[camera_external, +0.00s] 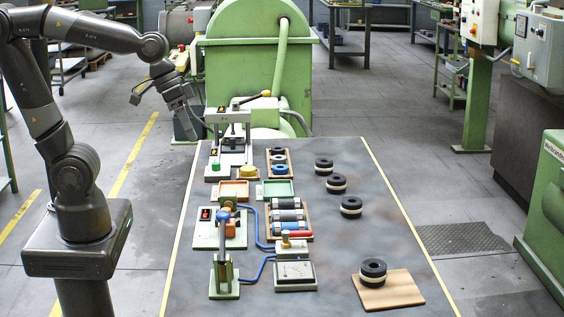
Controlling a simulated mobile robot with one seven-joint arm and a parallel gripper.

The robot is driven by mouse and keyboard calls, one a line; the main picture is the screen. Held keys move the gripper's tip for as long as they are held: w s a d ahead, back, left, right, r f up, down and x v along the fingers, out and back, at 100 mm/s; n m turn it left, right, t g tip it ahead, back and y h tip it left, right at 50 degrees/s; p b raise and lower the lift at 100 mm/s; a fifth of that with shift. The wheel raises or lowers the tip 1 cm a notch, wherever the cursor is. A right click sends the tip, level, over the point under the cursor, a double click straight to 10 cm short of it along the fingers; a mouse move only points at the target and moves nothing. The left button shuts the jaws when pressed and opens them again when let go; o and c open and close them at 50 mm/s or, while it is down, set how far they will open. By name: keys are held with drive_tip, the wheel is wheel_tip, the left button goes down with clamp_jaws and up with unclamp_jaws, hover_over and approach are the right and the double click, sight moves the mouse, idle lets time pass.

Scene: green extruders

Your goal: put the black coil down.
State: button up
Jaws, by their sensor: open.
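Several black coils, each with a pale band, stand upright on the table. One black coil (373,268) stands on a wooden board (401,287) at the front right. Three others stand in a row toward the back: a far one (323,166), a middle one (336,184) and a near one (351,207). I cannot tell which one the task means. My gripper (188,126) is open and empty, pointing down beyond the table's back left edge. It is far from all the coils and touches none.
The grey table (335,240) has free room in its middle and right. Its left side holds a press-like device (228,145), a green lever stand (223,275), a meter (296,274), a rack of cylinders (289,218) and blue cables. A large green machine (250,55) stands behind.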

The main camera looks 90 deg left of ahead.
drive_tip(key=s+a+m+t+y, duration=0.1)
drive_tip(key=s+a+m, duration=0.1)
drive_tip(key=s+a, duration=0.2)
drive_tip(key=s, duration=0.3)
drive_tip(key=shift+r+y, duration=0.15)
drive_tip(key=shift+y, duration=0.15)
drive_tip(key=shift+s, duration=0.1)
idle(0.7)
